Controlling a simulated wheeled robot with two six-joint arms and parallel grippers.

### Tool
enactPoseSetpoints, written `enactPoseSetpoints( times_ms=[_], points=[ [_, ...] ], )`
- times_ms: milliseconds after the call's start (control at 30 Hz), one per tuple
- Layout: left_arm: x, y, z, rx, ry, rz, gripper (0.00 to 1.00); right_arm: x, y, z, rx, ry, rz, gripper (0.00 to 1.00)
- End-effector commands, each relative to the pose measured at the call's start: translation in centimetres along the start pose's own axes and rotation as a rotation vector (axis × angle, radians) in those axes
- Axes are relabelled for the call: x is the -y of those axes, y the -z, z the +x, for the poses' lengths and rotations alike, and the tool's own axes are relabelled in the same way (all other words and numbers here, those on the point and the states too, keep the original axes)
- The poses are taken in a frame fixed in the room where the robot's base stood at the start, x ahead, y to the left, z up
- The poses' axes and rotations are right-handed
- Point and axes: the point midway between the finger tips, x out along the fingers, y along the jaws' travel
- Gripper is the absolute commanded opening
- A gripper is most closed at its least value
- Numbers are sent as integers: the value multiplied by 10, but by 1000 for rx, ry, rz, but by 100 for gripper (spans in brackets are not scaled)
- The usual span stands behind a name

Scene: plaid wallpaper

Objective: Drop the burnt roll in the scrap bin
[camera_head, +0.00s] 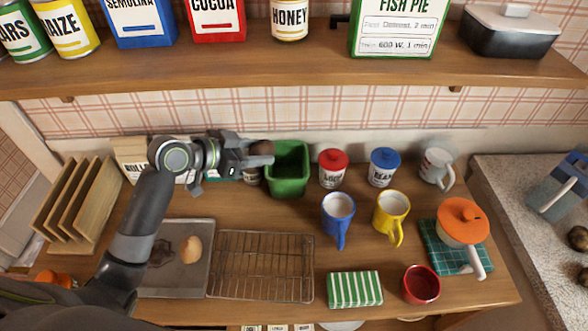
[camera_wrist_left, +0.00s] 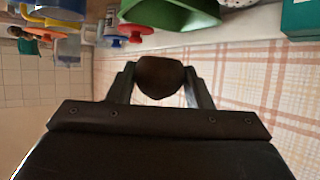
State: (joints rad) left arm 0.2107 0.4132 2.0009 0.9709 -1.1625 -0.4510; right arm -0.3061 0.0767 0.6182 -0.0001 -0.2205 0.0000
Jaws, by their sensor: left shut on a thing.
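My left gripper (camera_head: 250,152) is shut on the dark brown burnt roll (camera_head: 262,148). In the left wrist view the burnt roll (camera_wrist_left: 160,76) sits between the two fingertips. The green bin (camera_head: 288,170), which looks like the scrap bin, stands open-topped against the back wall. The roll is at the bin's upper left rim in the head view; whether it is above the opening I cannot tell. The bin also shows at the top of the left wrist view (camera_wrist_left: 170,14). My right gripper is not in view.
A baking tray (camera_head: 200,281) holds a pale roll (camera_head: 191,249) beside a wire rack (camera_head: 262,266). Red-lidded (camera_head: 333,167) and blue-lidded (camera_head: 383,167) jars stand right of the bin. Blue (camera_head: 338,214) and yellow (camera_head: 391,213) mugs stand in front. A loaded shelf (camera_head: 300,68) runs above.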

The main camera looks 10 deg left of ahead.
Motion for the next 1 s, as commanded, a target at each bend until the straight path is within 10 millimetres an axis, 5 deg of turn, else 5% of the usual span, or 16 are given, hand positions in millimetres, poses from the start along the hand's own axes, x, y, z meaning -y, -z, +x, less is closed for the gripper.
enactPoseSetpoints(
  times_ms=[233,1000],
  points=[
    [19,12,46,21,35,-33,23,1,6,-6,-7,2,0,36],
    [19,-42,77,25,40,-34,23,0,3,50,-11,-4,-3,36]
  ],
)
